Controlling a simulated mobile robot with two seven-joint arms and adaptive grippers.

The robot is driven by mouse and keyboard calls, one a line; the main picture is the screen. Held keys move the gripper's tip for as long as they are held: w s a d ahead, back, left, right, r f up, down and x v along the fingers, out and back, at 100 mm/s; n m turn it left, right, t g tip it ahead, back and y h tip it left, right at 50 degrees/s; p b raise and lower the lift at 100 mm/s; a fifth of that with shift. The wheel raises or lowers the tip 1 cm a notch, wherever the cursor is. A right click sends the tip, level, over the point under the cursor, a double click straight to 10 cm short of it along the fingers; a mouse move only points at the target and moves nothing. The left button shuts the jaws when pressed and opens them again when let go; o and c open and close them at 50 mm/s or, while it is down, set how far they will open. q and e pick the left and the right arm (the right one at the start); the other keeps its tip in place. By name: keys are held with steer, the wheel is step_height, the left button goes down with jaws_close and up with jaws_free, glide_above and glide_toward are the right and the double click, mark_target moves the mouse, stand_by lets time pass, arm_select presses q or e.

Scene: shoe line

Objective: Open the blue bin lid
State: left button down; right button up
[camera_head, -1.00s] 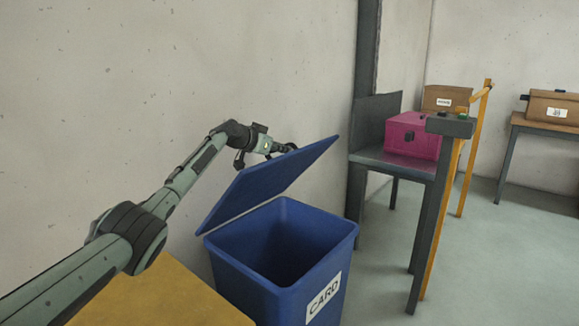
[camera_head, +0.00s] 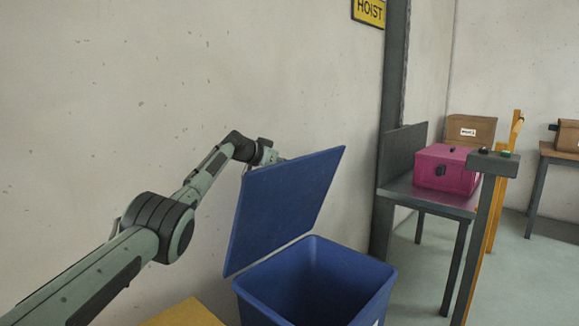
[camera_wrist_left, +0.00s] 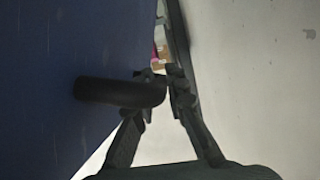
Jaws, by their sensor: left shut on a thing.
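The blue bin (camera_head: 340,265) stands in the lower middle of the head view, its open top showing a dark inside. Its blue lid (camera_head: 287,205) stands tilted steeply up along the bin's left edge. In the left wrist view the lid (camera_wrist_left: 50,60) fills the left side, with a dark curved handle (camera_wrist_left: 110,92) standing out from it. My left gripper (camera_wrist_left: 166,82) is shut on this handle. In the head view the raised lid hides the fingertips, and my left arm reaches behind the lid on the wall side. My right gripper is not in view.
A wall (camera_head: 130,120) runs close behind the lid and my left arm. A yellow surface (camera_head: 185,314) lies left of the bin. To the right are a grey table with a pink box (camera_head: 447,170), a post and a brown box (camera_head: 470,130). Floor beyond is clear.

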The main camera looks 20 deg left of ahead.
arm_select(q)
steer(key=shift+f, duration=0.1)
steer(key=c, duration=1.5)
jaws_free()
steer(key=shift+c, duration=0.2)
steer(key=shift+a, duration=0.15)
steer(key=shift+s+a+r, duration=0.2)
steer(key=shift+s+r, duration=0.1)
steer(key=shift+s, duration=0.25)
steer(key=v, duration=1)
steer(key=shift+s, duration=0.35)
